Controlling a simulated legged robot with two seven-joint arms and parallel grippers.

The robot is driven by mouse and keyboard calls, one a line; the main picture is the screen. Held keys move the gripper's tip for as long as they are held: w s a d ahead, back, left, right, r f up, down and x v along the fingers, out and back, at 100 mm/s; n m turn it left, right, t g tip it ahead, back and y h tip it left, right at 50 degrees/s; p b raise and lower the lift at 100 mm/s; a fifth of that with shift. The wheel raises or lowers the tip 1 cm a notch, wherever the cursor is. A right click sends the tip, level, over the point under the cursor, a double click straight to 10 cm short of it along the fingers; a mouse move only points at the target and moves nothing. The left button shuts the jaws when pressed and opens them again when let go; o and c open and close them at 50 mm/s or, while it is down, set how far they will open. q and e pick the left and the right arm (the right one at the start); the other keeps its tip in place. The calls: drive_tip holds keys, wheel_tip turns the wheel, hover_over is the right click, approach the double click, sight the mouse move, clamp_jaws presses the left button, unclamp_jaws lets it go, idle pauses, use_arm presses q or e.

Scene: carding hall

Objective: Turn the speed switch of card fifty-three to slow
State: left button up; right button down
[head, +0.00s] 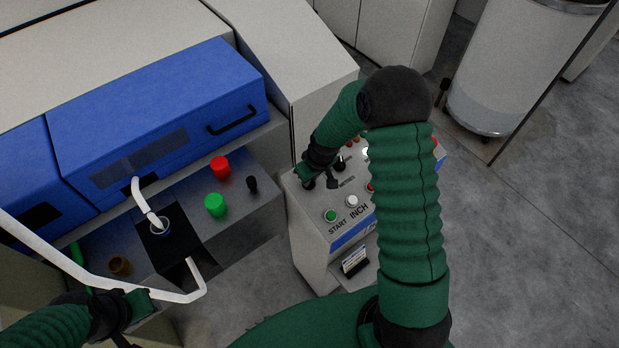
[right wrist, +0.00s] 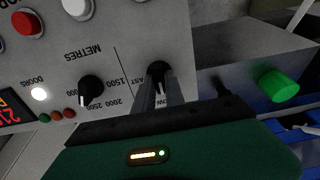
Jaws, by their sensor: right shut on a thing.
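The speed switch (right wrist: 157,71) is a black knob on the grey control panel, seen upside down in the right wrist view. My right gripper (right wrist: 160,94) is shut on this knob. I cannot tell which word the knob points to. In the head view the right gripper (head: 318,178) is at the left side of the control box (head: 312,232), and its wrist largely hides the switch. My left gripper (head: 122,308) is at the lower left, beside a white tube; its fingers are not clear.
Beside the switch is the METRES knob (right wrist: 90,89). The panel also has a green START button (head: 330,215), a white INCH button (head: 351,201) and red buttons. A blue-covered machine (head: 160,100) stands left, with a green knob (head: 215,205) and a red knob (head: 220,167).

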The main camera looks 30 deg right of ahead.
drive_tip(key=shift+s+f, duration=0.2)
drive_tip(key=shift+s, duration=0.15)
drive_tip(key=c, duration=1.7)
unclamp_jaws()
drive_tip(key=o, duration=0.3)
drive_tip(key=shift+r, duration=0.15)
drive_tip(key=shift+w+r, duration=0.1)
drive_tip(key=shift+r, duration=0.35)
drive_tip(key=b+v, duration=0.1)
drive_tip(key=v, duration=1.5)
drive_tip(key=shift+f, duration=0.15)
